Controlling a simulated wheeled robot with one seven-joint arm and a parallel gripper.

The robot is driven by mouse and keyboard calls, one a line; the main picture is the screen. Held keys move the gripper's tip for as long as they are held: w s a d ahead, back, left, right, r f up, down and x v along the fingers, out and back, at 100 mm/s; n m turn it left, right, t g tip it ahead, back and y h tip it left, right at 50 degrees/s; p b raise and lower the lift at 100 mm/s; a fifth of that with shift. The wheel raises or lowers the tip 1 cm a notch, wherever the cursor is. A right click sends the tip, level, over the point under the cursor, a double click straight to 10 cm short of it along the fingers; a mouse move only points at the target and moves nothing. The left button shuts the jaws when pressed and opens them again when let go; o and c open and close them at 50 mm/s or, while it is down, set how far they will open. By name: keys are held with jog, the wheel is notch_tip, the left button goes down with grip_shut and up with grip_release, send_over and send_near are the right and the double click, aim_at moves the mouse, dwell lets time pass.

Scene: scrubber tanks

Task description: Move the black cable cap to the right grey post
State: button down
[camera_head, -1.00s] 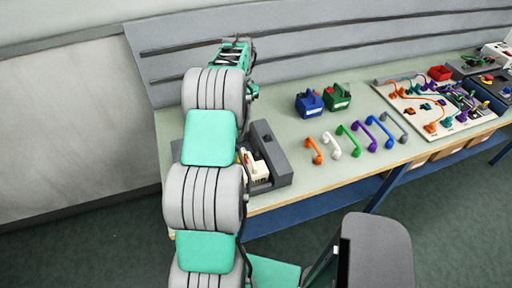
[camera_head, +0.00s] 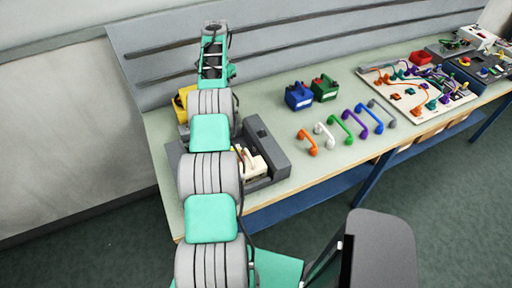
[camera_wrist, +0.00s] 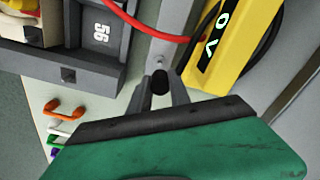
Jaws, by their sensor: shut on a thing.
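My gripper (camera_wrist: 160,85) is shut on a small black piece, which looks like the black cable cap (camera_wrist: 160,82), in the wrist view. Only the cap's dark rounded end shows between the two grey fingers. In the head view my arm reaches over the left end of the bench, and the fingers and cap are hidden there. A small pale round part (camera_wrist: 158,62) lies just beyond the fingertips; I cannot tell if it belongs to a grey post. I cannot pick out the right grey post surely in either view.
A yellow instrument (camera_wrist: 232,45) lies close right of the fingers, with a red cable (camera_wrist: 150,32) running near. A dark grey box marked 56 (camera_wrist: 100,70) stands to the left. Coloured handles (camera_head: 345,125), blue and green boxes (camera_head: 312,92) and a wiring board (camera_head: 462,100) stand farther right.

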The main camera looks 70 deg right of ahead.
jog(key=shift+w, duration=0.25)
jog(key=shift+s+f, duration=0.1)
jog(key=shift+f, duration=0.25)
jog(key=shift+f+b, duration=1.3)
jog(key=shift+f, duration=1.95)
jog(key=shift+s+d, duration=0.1)
jog(key=shift+s, duration=0.15)
jog(key=shift+f+b, duration=0.4)
jog(key=shift+f, duration=0.65)
